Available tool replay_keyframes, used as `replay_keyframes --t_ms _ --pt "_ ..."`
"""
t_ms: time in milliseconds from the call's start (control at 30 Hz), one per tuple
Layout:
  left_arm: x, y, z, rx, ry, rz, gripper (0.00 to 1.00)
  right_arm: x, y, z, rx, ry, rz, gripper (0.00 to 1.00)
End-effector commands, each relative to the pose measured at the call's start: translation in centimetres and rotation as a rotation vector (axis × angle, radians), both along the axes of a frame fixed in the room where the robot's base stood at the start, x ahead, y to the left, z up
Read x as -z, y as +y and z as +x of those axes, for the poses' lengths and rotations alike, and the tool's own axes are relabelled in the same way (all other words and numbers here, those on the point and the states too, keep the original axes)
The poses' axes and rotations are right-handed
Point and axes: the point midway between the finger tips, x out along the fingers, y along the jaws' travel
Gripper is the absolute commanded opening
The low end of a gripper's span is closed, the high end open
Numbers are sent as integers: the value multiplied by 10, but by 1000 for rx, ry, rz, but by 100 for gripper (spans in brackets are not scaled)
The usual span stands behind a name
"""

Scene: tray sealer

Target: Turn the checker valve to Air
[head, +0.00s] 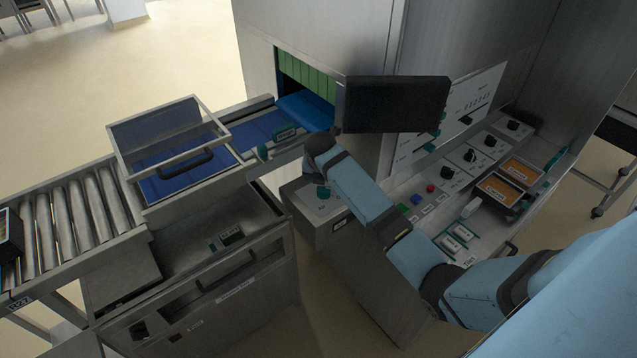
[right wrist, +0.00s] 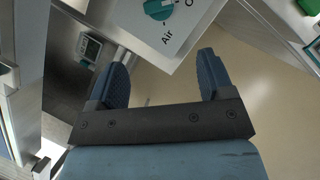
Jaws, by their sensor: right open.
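The checker valve is a teal knob (head: 323,191) on the sloped grey top of a low box (head: 318,208) in front of the machine. In the right wrist view the knob (right wrist: 158,9) is at the top edge and partly cut off, with "Air" printed below it and another label, cut off, to its right. I cannot tell which label the knob points at. My right gripper (right wrist: 164,65) is open and empty, its two blue fingers apart and short of the knob. In the head view my right arm reaches above the box; its fingers are hidden. My left gripper is out of view.
A dark monitor (head: 393,104) hangs behind my right forearm. A control panel (head: 417,208) with buttons and knobs lies to the right of the box. A conveyor with a clear-lidded guard (head: 170,150) and a roller track (head: 70,225) stand to the left.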

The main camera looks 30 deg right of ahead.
Motion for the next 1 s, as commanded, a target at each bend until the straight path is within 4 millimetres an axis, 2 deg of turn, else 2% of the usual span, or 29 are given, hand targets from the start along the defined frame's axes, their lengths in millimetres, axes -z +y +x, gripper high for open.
replay_keyframes --t_ms 100,233,367,700,800,1000 --pt "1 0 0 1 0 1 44 -7 -5 7 -47 36 -22 74" --pt "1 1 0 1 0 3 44 1 -8 10 -56 45 -26 74" --pt "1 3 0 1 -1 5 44 22 -13 16 -56 44 -23 74" --pt "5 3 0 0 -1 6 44 88 -31 37 -54 41 -23 74" --pt "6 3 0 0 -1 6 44 102 -34 41 -54 41 -23 74" --pt "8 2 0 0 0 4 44 117 -38 45 -56 40 -25 74"
